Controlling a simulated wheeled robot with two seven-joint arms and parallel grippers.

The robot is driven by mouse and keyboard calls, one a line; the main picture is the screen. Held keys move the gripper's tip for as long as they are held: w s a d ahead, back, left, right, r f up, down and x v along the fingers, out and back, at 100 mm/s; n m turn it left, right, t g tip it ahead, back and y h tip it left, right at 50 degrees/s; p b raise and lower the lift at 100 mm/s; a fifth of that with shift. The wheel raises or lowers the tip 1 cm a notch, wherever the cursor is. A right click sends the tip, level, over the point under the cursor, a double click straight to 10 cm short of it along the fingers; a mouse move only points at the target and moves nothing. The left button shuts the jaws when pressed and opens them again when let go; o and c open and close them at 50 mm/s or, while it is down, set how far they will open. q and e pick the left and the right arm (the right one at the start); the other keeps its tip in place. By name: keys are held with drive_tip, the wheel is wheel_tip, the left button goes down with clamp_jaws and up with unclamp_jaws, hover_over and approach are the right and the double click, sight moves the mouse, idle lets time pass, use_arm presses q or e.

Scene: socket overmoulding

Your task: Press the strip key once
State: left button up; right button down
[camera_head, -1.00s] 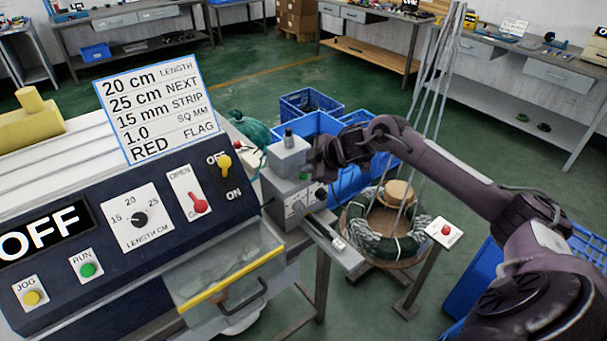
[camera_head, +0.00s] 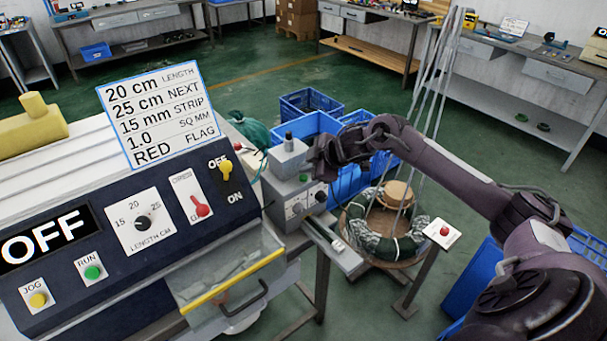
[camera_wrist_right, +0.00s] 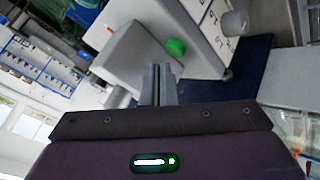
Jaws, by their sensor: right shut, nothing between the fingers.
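The small grey strip machine (camera_head: 290,160) stands on a stand right of the big dark control panel. Its green key (camera_head: 304,178) shows on the front face, which I take to be the strip key. My right gripper (camera_head: 318,158) is beside the machine's right side, close to the key. In the right wrist view the gripper's fingers (camera_wrist_right: 158,84) are shut and empty, with their tips just short of the round green key (camera_wrist_right: 176,47); I cannot tell whether they touch it. My left gripper is not in view.
The big panel (camera_head: 130,235) has an OFF display, knob and switches at left. A card (camera_head: 157,112) stands above it. Blue crates (camera_head: 310,103) and a wire coil (camera_head: 385,230) are behind and right. A red button on a post (camera_head: 443,231) stands below my right arm.

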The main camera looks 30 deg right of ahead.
wheel_tip(320, 180, up, 5)
drive_tip(key=p, duration=0.5)
idle(0.9)
